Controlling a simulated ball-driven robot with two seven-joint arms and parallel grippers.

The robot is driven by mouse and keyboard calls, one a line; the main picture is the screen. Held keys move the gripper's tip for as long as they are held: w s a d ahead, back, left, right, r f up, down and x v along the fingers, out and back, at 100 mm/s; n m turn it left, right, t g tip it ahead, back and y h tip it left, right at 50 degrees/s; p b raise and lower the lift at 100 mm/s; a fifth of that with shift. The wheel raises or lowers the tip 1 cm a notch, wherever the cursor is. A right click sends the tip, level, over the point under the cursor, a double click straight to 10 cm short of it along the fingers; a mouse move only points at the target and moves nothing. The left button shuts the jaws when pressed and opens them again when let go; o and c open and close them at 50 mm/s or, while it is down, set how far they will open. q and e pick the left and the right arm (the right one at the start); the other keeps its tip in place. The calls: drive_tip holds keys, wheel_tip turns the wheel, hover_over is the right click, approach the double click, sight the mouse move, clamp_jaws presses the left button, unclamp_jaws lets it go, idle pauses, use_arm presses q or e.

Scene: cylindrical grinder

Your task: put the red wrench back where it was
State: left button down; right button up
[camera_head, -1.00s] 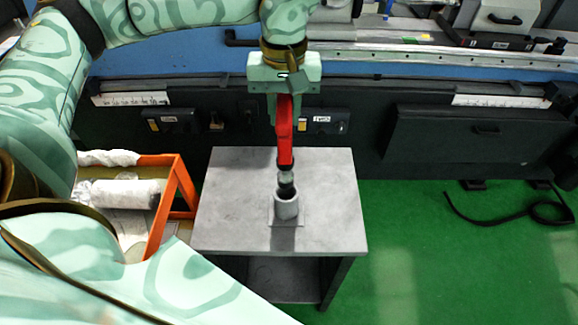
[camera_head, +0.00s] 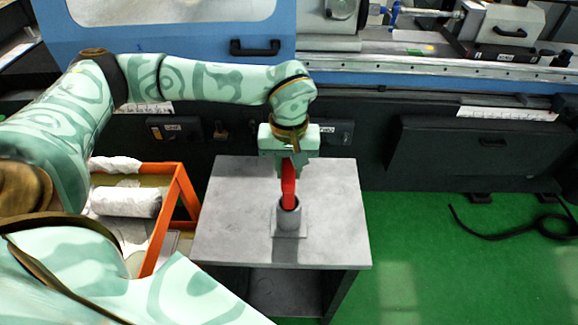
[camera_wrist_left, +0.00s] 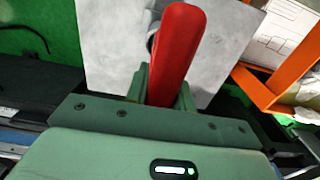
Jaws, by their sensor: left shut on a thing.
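The red wrench (camera_head: 288,182) hangs upright below my left gripper (camera_head: 288,166), which is shut on its upper part. Its lower end is inside the grey cylindrical holder (camera_head: 289,220) on the small grey table (camera_head: 232,225); how deep it sits is hidden. In the left wrist view the red handle (camera_wrist_left: 177,50) rises between the fingers of the left gripper (camera_wrist_left: 163,92), and the holder is mostly hidden behind it. My right gripper is not in view.
An orange-framed rack (camera_head: 163,225) with white rolls (camera_head: 127,202) stands left of the table. The blue and black grinder (camera_head: 385,150) runs along the back. A black cable (camera_head: 500,235) lies on the green floor at right. The tabletop around the holder is clear.

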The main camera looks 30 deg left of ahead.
use_arm(q)
drive_tip(key=c, duration=1.2)
unclamp_jaws()
wheel_tip(320, 180, up, 12)
drive_tip(key=shift+r+p, duration=0.1)
drive_tip(key=shift+p, duration=0.4)
